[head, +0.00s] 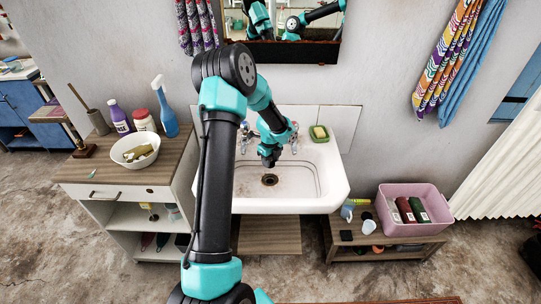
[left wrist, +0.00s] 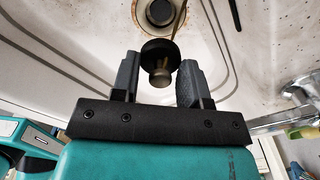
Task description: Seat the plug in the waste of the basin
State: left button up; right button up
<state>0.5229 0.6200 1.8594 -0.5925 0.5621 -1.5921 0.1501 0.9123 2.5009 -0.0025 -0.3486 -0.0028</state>
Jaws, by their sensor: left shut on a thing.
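The white basin (head: 330,175) stands against the wall, with the dark round waste (head: 269,180) in its floor. The waste also shows at the top of the left wrist view (left wrist: 158,12). My left gripper (head: 269,160) is over the basin, a little behind the waste in the head view. In the left wrist view its fingers (left wrist: 160,80) are shut on the plug, a black disc with a pale knob (left wrist: 158,77). The plug is apart from the waste, and a thin brownish cord or chain runs up beside it. My right gripper is not in view.
Taps (head: 245,135) stand at the basin's back, with a yellow-green sponge (head: 319,132) at right. A cabinet (head: 80,170) with a bowl (head: 135,149) and bottles is at left. A pink crate (head: 425,228) sits on a low bench at right.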

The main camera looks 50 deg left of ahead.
pick_arm(q)
jog(key=shift+a+f+m, duration=0.1)
jog(key=shift+f+m, duration=0.2)
jog(key=shift+f, duration=0.05)
jog(key=shift+f, duration=0.1)
jog(key=shift+f, duration=3.95)
jog(key=o, duration=1.1)
jog(key=shift+a, duration=0.1)
jog(key=shift+c, duration=0.2)
jog(key=shift+o, duration=0.3)
jog(key=o, duration=0.5)
